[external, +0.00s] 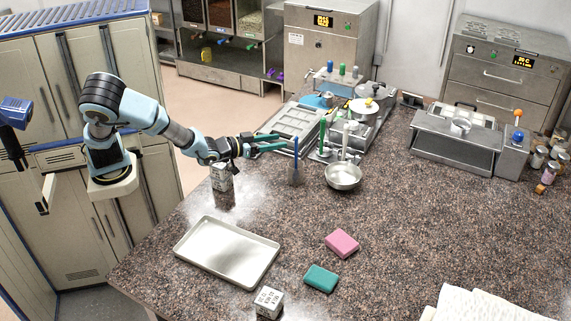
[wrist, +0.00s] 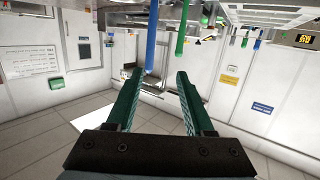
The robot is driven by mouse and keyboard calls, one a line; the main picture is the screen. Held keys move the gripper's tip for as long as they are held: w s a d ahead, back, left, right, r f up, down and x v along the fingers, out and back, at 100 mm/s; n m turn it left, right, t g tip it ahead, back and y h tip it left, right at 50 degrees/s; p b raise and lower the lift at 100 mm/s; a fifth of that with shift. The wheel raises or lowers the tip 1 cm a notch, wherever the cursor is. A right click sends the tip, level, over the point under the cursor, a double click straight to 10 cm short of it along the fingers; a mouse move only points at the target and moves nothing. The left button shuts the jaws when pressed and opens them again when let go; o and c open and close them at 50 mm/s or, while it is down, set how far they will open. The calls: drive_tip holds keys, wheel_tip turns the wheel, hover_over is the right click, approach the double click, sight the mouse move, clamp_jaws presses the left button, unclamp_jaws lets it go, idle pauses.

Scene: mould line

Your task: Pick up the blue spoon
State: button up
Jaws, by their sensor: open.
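The blue spoon (external: 295,148) stands upright on the counter in the external view, its blue handle up and a grey metal part at its foot. My gripper (external: 279,141) is level beside the top of the handle, just to its left, with its green fingers apart and empty. In the wrist view the blue handle (wrist: 151,38) hangs down from the top edge. Its end lies just beyond the open fingertips of my gripper (wrist: 159,75), roughly between them but nearer the left one. The spoon's lower part is out of the wrist view.
A green-handled tool (external: 323,136) stands close to the right of the spoon; a green handle (wrist: 180,38) also shows in the wrist view. A metal bowl (external: 343,176) is at the right. A labelled block (external: 221,177) stands below my wrist. A tray (external: 227,250) lies in front.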

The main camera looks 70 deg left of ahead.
wheel_tip(320, 180, up, 3)
drive_tip(key=d+t, duration=0.2)
drive_tip(key=p, duration=0.4)
hover_over(296, 159)
drive_tip(key=w+a, duration=0.1)
drive_tip(key=w, duration=0.1)
wheel_tip(296, 159, down, 4)
drive_tip(key=shift+w+a+f+p, duration=0.1)
drive_tip(key=shift+w+f+p, duration=0.25)
drive_tip(key=shift+w, duration=0.35)
clamp_jaws()
idle(0.8)
